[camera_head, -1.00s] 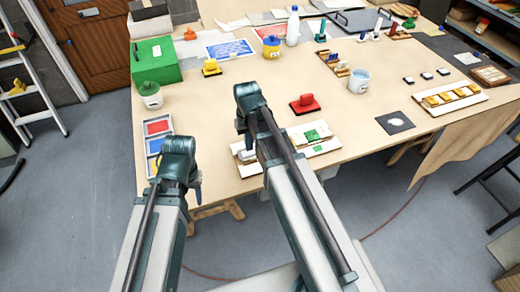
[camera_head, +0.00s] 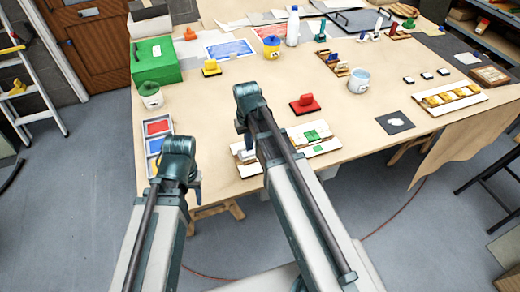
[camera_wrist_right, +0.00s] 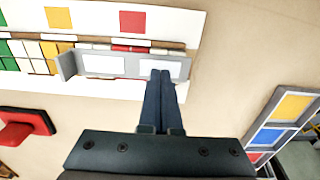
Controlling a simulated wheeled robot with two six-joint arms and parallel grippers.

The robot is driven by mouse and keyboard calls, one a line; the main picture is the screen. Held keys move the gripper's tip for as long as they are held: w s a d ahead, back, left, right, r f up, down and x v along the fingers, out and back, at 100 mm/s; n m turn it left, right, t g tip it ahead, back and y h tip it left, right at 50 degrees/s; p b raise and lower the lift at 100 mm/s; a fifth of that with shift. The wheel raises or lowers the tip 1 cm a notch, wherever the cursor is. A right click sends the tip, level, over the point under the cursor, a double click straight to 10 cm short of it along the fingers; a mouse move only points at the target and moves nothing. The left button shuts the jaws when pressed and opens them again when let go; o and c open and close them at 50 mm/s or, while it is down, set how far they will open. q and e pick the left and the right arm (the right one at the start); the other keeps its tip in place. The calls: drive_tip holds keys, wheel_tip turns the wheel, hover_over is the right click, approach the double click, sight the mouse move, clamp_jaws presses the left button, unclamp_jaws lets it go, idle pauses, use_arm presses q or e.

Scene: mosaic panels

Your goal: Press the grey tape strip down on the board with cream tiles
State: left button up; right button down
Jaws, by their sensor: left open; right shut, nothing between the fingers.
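The pale board (camera_head: 331,147) lies at the table's near edge, partly hidden by my right arm. The right wrist view shows the board (camera_wrist_right: 185,22) with cream and green tiles. A grey strip (camera_wrist_right: 132,66) with white patches lies along its tile row; its left end stands up as a flap. My right gripper (camera_wrist_right: 162,74) is shut and empty, its fingertips over the strip's right part; I cannot tell whether they touch it. My left gripper (camera_head: 197,189) is open and empty at the table's front edge, left of the board; its fingers are mostly hidden.
A red block with a handle (camera_head: 305,104) stands behind the board. A tray with coloured squares (camera_head: 157,146) lies left of it. A white bucket (camera_head: 358,81) and a board with yellow tiles (camera_head: 450,98) are to the right. The table between them is mostly clear.

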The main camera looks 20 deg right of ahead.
drive_tip(key=shift+f+b, duration=0.85)
idle(0.3)
drive_tip(key=shift+r, duration=0.1)
idle(0.3)
wheel_tip(320, 180, up, 8)
drive_tip(key=p, duration=0.8)
drive_tip(key=s+a+f+n+h+b, duration=0.1)
drive_tip(key=s+a+f+n+b, duration=0.2)
drive_tip(key=s+a, duration=0.7)
drive_tip(key=s, duration=0.4)
drive_tip(key=shift+s+a, duration=0.2)
drive_tip(key=shift+a, duration=0.05)
